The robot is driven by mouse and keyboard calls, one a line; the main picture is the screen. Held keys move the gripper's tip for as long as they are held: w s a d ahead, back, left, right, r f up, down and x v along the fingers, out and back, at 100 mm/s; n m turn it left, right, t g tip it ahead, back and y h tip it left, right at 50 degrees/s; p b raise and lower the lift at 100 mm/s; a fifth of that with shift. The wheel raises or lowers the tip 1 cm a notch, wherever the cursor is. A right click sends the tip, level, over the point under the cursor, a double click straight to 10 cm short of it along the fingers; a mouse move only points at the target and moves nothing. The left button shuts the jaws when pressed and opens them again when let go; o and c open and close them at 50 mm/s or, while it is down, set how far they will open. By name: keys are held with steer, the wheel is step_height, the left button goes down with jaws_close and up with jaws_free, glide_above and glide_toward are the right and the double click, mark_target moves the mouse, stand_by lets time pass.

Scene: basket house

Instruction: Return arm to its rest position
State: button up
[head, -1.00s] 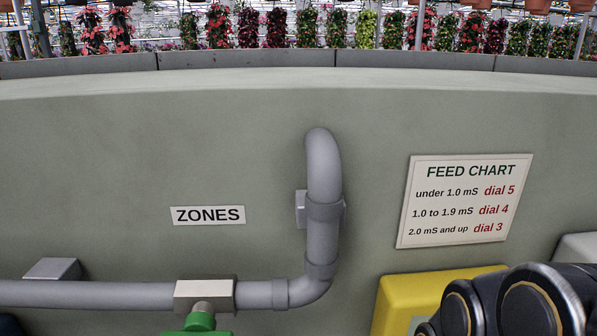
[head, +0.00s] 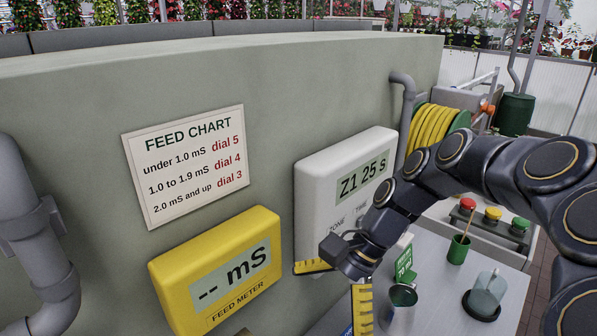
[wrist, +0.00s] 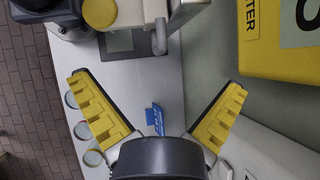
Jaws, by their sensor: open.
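My gripper (wrist: 158,112) shows in the wrist view as two yellow-padded fingers spread wide, with nothing between them. In the head view my arm reaches in from the right, and its gripper (head: 332,280) hangs in front of the white controller. The white controller (head: 325,170) on the wall reads "Z1 25 s"; my arm covers part of its lower face. The yellow feed meter (head: 185,280) reads "-- mS" and stands to the left of my gripper. Its corner also shows in the wrist view (wrist: 285,65).
A feed chart (head: 150,195) hangs on the wall. A yellow hose reel (head: 432,130) is behind. A grey pipe (head: 30,215) runs at left.

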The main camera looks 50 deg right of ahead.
steer(key=s+d+r+m+t+h, duration=0.3)
steer(key=s+d+r+m+t, duration=0.25)
steer(key=d+m+t, duration=0.35)
steer(key=s+d+r+m+t+h, duration=0.45)
steer(key=s+d+m+t, duration=0.25)
steer(key=d, duration=0.4)
steer(key=w, duration=0.9)
steer(key=shift+w+a+y, duration=0.25)
steer(key=shift+y, duration=0.2)
steer(key=shift+r, duration=0.1)
